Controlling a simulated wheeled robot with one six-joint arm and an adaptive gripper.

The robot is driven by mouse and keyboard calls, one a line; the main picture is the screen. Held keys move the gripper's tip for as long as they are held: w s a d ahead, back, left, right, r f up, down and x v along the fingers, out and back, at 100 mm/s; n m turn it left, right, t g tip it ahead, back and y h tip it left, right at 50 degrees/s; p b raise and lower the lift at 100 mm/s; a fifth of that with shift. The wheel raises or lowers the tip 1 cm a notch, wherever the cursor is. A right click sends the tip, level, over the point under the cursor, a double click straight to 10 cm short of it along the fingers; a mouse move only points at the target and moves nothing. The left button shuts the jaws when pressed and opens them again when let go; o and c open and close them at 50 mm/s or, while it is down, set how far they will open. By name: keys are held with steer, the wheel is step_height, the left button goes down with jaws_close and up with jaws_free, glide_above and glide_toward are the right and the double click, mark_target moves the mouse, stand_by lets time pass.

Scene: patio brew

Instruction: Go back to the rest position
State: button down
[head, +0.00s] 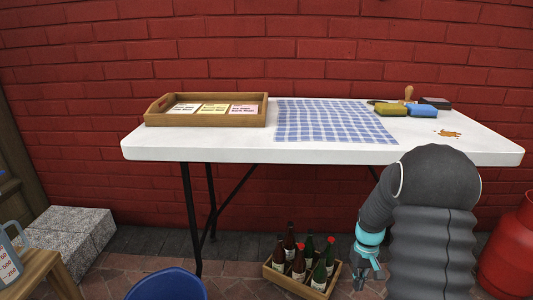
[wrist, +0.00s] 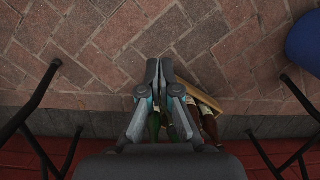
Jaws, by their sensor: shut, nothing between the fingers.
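My gripper (wrist: 160,66) is shut and empty in the wrist view, its fingertips together over the brick floor. In the head view my gripper (head: 366,270) hangs low at the right, below the table top, just right of the bottle crate. My dark arm fills the lower right and hides part of the table's front edge. No rest position is marked in either view.
A wooden crate (head: 293,287) of several bottles stands on the floor; bottles (wrist: 207,124) show beside my fingers. Above is a white table (head: 230,148) with a tray (head: 205,121) and checked cloth (head: 335,122). A blue bucket (head: 168,284) and red gas cylinder (head: 510,255) stand nearby.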

steer(key=s+a+r+t+p, duration=0.1)
steer(key=s+a+r+t, duration=0.1)
steer(key=s+r, duration=0.5)
steer(key=s+a+r+t+p, duration=0.1)
steer(key=s+a+r+t, duration=0.2)
steer(key=r, duration=1.1)
steer(key=s+a+r+m+t+p, duration=0.1)
steer(key=s+a+r+t+p, duration=0.1)
steer(key=s+a+r, duration=0.4)
steer(key=shift+s+a+r+t, duration=0.3)
steer(key=shift+s+r, duration=2)
steer(key=shift+s, duration=1.25)
